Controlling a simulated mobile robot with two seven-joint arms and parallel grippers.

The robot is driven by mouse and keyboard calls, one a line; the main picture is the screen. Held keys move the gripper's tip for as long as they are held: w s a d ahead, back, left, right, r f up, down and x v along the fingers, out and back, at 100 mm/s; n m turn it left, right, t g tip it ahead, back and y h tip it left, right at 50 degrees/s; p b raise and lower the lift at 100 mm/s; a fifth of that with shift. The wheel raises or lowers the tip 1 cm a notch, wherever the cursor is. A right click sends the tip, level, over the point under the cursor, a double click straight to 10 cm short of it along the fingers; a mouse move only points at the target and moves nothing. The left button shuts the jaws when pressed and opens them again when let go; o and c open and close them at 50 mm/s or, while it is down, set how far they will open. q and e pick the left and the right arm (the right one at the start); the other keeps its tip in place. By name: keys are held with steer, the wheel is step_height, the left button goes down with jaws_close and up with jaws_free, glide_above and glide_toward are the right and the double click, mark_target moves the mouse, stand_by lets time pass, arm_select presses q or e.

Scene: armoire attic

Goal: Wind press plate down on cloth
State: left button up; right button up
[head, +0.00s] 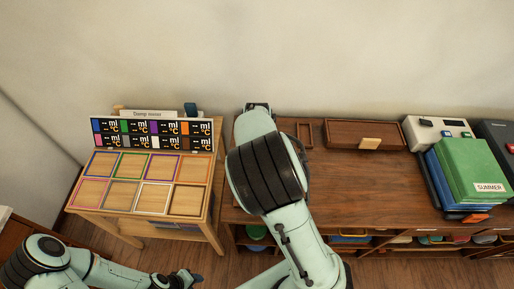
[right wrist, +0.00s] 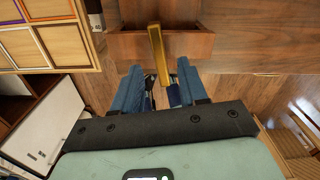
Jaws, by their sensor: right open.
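My right arm reaches over the brown wooden cabinet top (head: 365,185) in the head view and hides its own gripper there. In the right wrist view my right gripper (right wrist: 153,88) has its two blue fingers apart, with a gap between them. A brass-coloured bar (right wrist: 157,48) stands just beyond the fingertips, in front of a reddish-brown wooden board (right wrist: 190,46); I cannot tell whether this is part of the press. I see no clear press plate or cloth. My left gripper (head: 184,280) is low at the left in the head view, away from the cabinet, its opening unclear.
A light wooden stand (head: 215,215) with colour-framed squares and a label board (head: 150,133) is left of the cabinet. A small wooden drawer box (head: 345,133), green and blue binders (head: 474,165) and a pale device (head: 425,130) are on the cabinet. Its middle top is clear.

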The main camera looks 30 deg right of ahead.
step_height(320, 180, up, 8)
stand_by(0.5)
